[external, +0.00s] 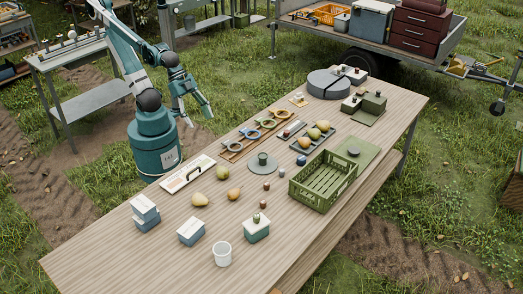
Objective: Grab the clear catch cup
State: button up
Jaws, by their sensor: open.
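A whitish, see-through-looking cup (222,254), which looks like the catch cup, stands upright near the front edge of the wooden table. Its top is open, and I cannot tell if anything is inside. My gripper (198,116) hangs beside the table's far left side, pointing down. It is open, with its fingers spread and nothing between them. It is well apart from the cup, up and to the left of it in the picture.
Blue-and-white boxes (191,231) and a green box with a pale lid (256,228) stand near the cup. Loose pears (200,199), a white tray with a handle (187,174) and a green crate (323,182) lie farther back. The table's front left corner is bare.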

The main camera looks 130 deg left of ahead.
jog(key=w+d+r+m+g+h+p, duration=0.15)
jog(key=w+d+m, duration=0.4)
jog(key=w, duration=0.85)
jog(key=w+d+r+m+g+h+p, duration=0.1)
jog(key=w+d+r+m+g+p, duration=0.15)
jog(key=w+d, duration=0.8)
jog(key=w+d+f+m+g+h+p, duration=0.1)
jog(key=w+d+f+m, duration=0.3)
jog(key=w+d+f, duration=0.4)
jog(key=w+d+f+m+g+h+p, duration=0.1)
jog(key=w+d+f+m+p, duration=0.2)
jog(key=w+d+f, duration=0.5)
jog(key=shift+w+f+m, duration=0.7)
jog(key=shift+w+f, duration=0.9)
jog(key=shift+w, duration=1.35)
jog(key=shift+d, duration=0.1)
jog(key=shift+x, duration=1.25)
jog(key=shift+f, duration=0.1)
